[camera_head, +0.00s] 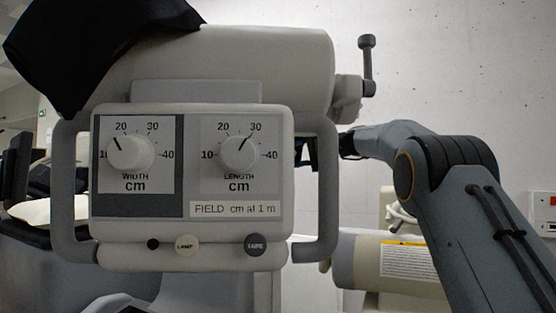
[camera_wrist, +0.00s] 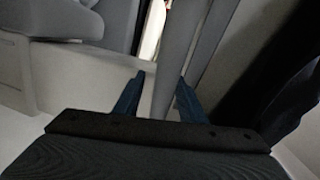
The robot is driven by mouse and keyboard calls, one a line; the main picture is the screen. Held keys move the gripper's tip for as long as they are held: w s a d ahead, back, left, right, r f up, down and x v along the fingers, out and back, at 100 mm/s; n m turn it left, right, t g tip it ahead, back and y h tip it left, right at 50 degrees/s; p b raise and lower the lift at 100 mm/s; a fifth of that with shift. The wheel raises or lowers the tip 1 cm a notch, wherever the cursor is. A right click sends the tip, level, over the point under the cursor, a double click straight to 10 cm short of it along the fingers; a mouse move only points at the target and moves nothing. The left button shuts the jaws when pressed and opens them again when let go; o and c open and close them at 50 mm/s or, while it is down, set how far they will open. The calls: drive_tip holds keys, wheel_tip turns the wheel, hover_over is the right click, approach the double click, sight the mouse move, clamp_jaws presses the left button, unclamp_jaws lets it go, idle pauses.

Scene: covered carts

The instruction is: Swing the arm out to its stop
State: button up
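A pale grey machine head (camera_head: 215,60) with a control box (camera_head: 240,210) fills the middle of the head view. A rounded grey handle (camera_head: 327,200) runs down the box's right side, with another on its left. My gripper (camera_wrist: 161,78) shows in the wrist view with its two blue fingers spread apart. A long grey bar (camera_wrist: 178,45) runs between and past the fingers; I cannot tell whether they touch it. In the head view my arm reaches behind the right side of the head, and the fingers are mostly hidden there. Which part is the swinging arm is unclear.
A black cloth (camera_head: 95,50) drapes over the head's upper left. A dark crank (camera_head: 367,65) sticks up at its right. A pale cylinder with a yellow label (camera_head: 405,258) lies behind, beside my arm. Dark cloth (camera_wrist: 270,70) hangs at the wrist view's right.

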drive_tip(key=b+v, duration=0.1)
drive_tip(key=v, duration=0.6)
drive_tip(key=shift+s+d+b, duration=0.15)
drive_tip(key=shift+d+b, duration=0.15)
drive_tip(key=shift+b, duration=0.05)
drive_tip(key=shift+r, duration=0.1)
